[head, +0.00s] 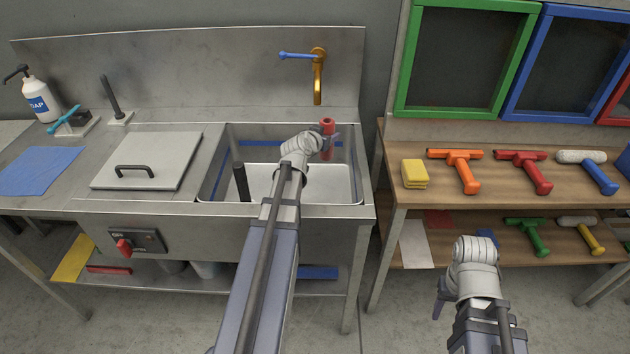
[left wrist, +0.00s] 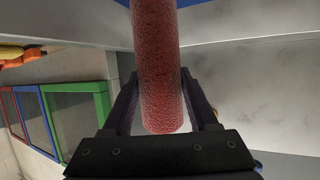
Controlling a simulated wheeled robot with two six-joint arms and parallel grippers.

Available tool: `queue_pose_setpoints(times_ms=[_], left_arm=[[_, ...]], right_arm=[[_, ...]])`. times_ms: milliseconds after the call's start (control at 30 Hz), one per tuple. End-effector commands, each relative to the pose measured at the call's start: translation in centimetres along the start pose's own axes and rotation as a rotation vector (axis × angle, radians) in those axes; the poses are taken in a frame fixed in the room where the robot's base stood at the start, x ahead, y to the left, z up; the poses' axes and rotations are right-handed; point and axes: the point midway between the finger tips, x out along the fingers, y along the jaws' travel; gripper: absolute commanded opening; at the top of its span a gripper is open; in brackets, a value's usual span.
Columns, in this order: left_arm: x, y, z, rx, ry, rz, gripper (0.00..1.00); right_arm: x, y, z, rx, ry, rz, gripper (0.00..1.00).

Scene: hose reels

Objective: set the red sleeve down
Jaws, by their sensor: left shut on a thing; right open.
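The red sleeve (head: 327,126) is a textured red cylinder above the right part of the sink basin (head: 346,170) in the head view. My left gripper (head: 329,141) is shut on it and holds it roughly upright. In the left wrist view the red sleeve (left wrist: 158,65) stands between the two dark fingers (left wrist: 158,100); its upper end runs out of the frame. My right gripper (head: 440,297) is open, low in front of the shelf unit, and nothing shows in it. My left wrist hides part of the basin.
A gold tap (head: 318,78) with a blue lever stands behind the basin. A dark upright post (head: 241,182) is at its left side. A steel lid (head: 147,160) lies left of it. At right, a wooden shelf (head: 400,196) holds a yellow sponge (head: 414,173) and several squeegees and rollers.

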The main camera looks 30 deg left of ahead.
Motion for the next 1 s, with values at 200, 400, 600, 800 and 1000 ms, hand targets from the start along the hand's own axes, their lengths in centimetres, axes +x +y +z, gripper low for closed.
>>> queue_pose_setpoints(times_ms=[200, 400, 600, 800, 1000], left_arm=[[1.4, 0.0, 3.3, 0.000, 0.000, 0.000, 0.04], [2.3, 0.0, 5.5, 0.000, 0.000, 0.000, 0.04], [2.3, 0.0, 5.5, 0.000, 0.000, 0.000, 0.04], [3.1, 0.0, 7.3, 0.000, 0.000, 0.000, 0.04], [3.8, 0.0, 9.0, 0.000, 0.000, 0.000, 0.04]], right_arm=[[3.6, -0.3, -0.2, 0.000, 0.000, 0.000, 0.50], [5.9, -0.6, -0.4, 0.000, 0.000, 0.000, 0.50], [5.9, -0.6, -0.4, 0.000, 0.000, 0.000, 0.50], [7.9, -0.8, -0.5, 0.000, 0.000, 0.000, 0.50], [9.7, -0.9, -0.6, 0.000, 0.000, 0.000, 0.50]])
